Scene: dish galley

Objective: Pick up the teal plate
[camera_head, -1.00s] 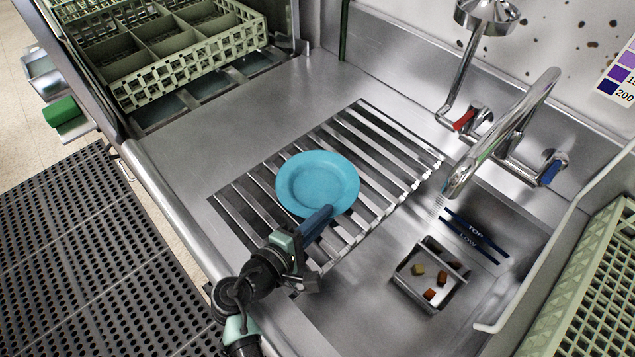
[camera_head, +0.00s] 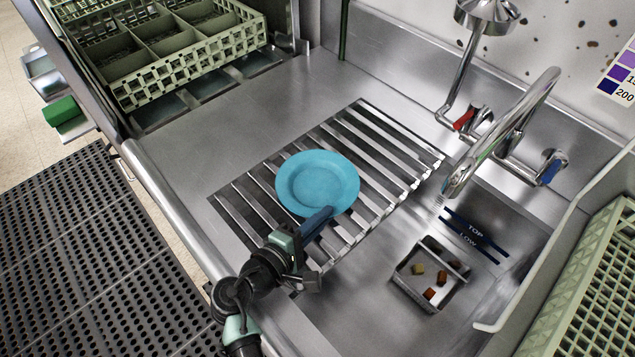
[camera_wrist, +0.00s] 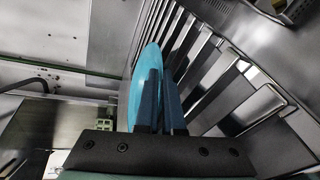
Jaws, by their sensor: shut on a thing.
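The teal plate (camera_head: 316,182) is round with a raised rim. In the head view it shows over the slatted metal rack, face up towards the camera. My gripper (camera_head: 318,222) comes from the lower left and is shut on the plate's near edge. In the wrist view the plate (camera_wrist: 146,85) is seen nearly edge-on, with the blue fingers (camera_wrist: 161,105) at its rim. Whether the plate touches the slats or is just above them I cannot tell. The fingertips are partly hidden by the plate.
A chrome faucet (camera_head: 505,135) arches at the right. Below it a small metal basket (camera_head: 430,275) holds several food scraps. A pale green compartment rack (camera_head: 170,55) stands at the upper left, and a green crate (camera_head: 590,290) at the right edge. Bare steel counter (camera_head: 235,135) lies left of the slats.

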